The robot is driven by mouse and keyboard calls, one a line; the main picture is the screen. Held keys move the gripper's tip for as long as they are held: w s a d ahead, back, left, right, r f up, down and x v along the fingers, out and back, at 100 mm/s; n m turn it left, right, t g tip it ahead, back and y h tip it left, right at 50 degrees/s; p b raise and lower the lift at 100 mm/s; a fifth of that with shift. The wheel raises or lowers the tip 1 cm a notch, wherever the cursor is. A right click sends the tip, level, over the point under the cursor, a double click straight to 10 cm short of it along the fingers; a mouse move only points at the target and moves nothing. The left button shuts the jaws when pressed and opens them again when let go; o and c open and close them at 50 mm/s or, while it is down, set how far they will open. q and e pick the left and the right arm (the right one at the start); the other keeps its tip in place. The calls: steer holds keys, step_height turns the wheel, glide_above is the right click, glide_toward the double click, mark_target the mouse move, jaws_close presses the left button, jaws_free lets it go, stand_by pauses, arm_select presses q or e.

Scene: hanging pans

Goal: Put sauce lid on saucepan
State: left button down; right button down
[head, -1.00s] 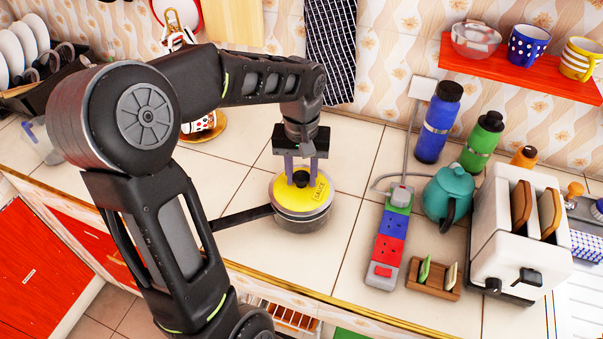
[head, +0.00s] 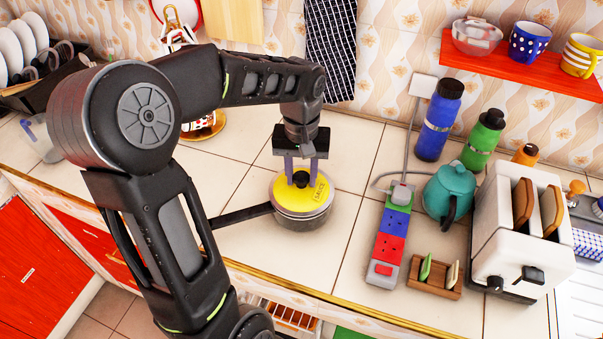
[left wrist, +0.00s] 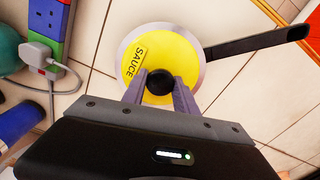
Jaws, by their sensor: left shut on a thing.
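The yellow sauce lid (head: 318,190) with a black knob lies over the top of the grey saucepan (head: 305,221) on the tiled counter. The pan's dark handle (head: 243,217) points left. My left gripper (head: 301,176) comes down from above and is shut on the lid's knob. In the left wrist view the fingers (left wrist: 159,90) are on both sides of the black knob, and the lid (left wrist: 150,55) marked SAUCE looks roughly centred, with the pan's rim (left wrist: 205,60) around it. Whether the lid touches the rim all round, I cannot tell. My right gripper is not in view.
A power strip (head: 390,240), a teal teapot (head: 449,193), a toaster (head: 522,230) and a small wooden rack (head: 434,277) stand to the right. Bottles (head: 438,122) stand near the wall. The counter between pan and power strip is clear.

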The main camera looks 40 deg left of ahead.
arm_select(q)
steer(key=shift+f+b, duration=0.35)
steer(key=shift+f, duration=0.15)
stand_by(0.5)
steer(key=c, duration=0.9)
jaws_free()
step_height(320, 180, up, 8)
steer(key=shift+f+b, duration=0.1)
steer(key=shift+b, duration=0.3)
steer(key=shift+r+p, duration=2.55)
steer(key=shift+r, duration=0.5)
